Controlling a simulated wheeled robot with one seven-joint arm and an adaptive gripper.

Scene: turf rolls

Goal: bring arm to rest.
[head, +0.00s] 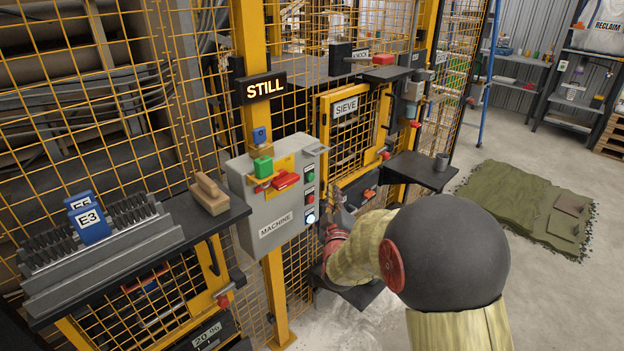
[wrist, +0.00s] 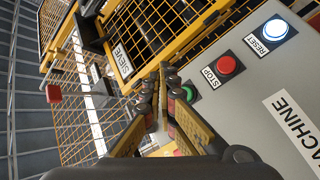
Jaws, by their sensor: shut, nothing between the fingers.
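My gripper (head: 331,208) is at the right side of the grey MACHINE control box (head: 282,244), in front of the yellow mesh fence. In the wrist view my gripper (wrist: 159,85) has its two fingers together, with nothing between them. The fingertips overlap the edge of a green button (wrist: 188,93) in that view; I cannot tell whether they touch it. The red STOP button (wrist: 227,66) and the lit white RESET button (wrist: 277,30) are clear of the fingers. My arm stretches across the lower right of the head view and hides part of the fence and a low shelf.
A SIEVE gate (head: 345,108) stands behind my gripper. A left shelf holds a wooden float (head: 210,193) and a rack with blue tags (head: 92,222). Open floor lies right, around a green mat (head: 520,200).

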